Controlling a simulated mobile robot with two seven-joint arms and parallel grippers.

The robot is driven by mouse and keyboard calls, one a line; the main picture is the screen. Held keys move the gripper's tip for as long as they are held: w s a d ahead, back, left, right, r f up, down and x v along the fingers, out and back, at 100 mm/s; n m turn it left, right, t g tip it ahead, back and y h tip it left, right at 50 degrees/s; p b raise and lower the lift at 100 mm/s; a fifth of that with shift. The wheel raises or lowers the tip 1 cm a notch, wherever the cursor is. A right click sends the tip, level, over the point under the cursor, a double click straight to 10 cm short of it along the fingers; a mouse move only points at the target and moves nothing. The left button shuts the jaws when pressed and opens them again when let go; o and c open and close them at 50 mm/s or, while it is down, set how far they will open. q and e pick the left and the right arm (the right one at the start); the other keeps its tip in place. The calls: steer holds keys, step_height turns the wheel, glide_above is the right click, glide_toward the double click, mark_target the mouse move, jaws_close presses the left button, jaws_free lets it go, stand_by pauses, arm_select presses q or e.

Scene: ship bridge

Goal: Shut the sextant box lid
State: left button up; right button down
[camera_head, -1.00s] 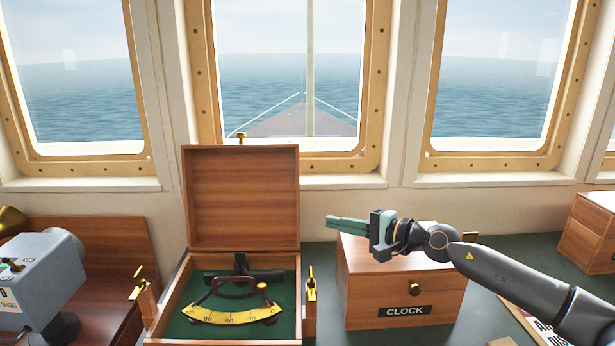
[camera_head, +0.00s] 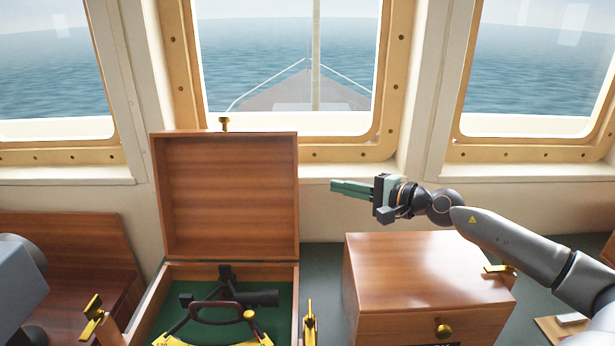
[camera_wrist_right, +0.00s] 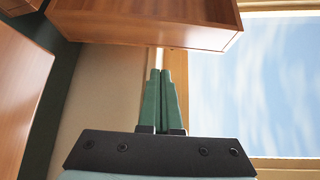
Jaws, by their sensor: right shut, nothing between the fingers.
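The sextant box (camera_head: 153,300) stands open on the green counter, left of centre in the head view. Its wooden lid (camera_head: 228,195) stands upright at the back, with a brass catch on its top edge. A sextant (camera_head: 215,312) with a yellow scale lies on the green lining inside. My right gripper (camera_head: 334,187) is shut and empty, just right of the lid and apart from it, fingers pointing left. In the right wrist view its green fingers (camera_wrist_right: 161,90) are together, with a wooden panel edge above them, likely the lid. My left gripper is not in view.
A closed wooden box (camera_head: 425,275) stands below my right arm, right of the sextant box. A grey instrument (camera_head: 20,285) is at the far left. Brass latches (camera_head: 309,320) stick up beside the sextant box. Windows (camera_head: 285,60) line the wall behind.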

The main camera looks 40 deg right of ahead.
steer(key=p+x, duration=0.2)
steer(key=x, duration=0.7)
steer(key=shift+w, duration=0.3)
stand_by(0.6)
steer(key=shift+a, duration=0.15)
